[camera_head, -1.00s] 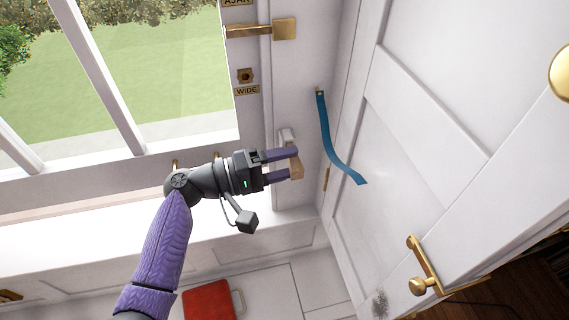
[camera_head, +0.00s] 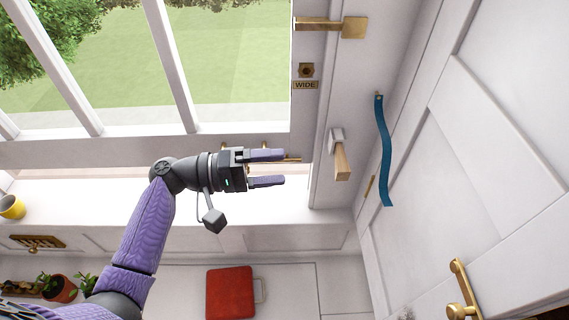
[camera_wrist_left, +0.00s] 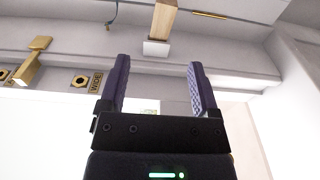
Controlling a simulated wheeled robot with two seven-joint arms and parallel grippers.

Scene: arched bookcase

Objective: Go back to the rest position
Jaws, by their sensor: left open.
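My left gripper (camera_head: 283,168) is open and empty in the head view, in front of the window's lower frame. Its purple fingers point right, with a gap before a wooden peg (camera_head: 342,163) on a white mount on the frame. In the left wrist view the open fingers (camera_wrist_left: 159,85) show with nothing between them, and the wooden peg (camera_wrist_left: 164,18) is beyond them at the top. My right gripper is not in view.
A brass handle (camera_head: 335,26) and a WIDE plate (camera_head: 306,85) sit on the frame. A blue strap (camera_head: 384,150) hangs at right, beside the white door (camera_head: 470,150). A red cushion-like object (camera_head: 230,293) lies below.

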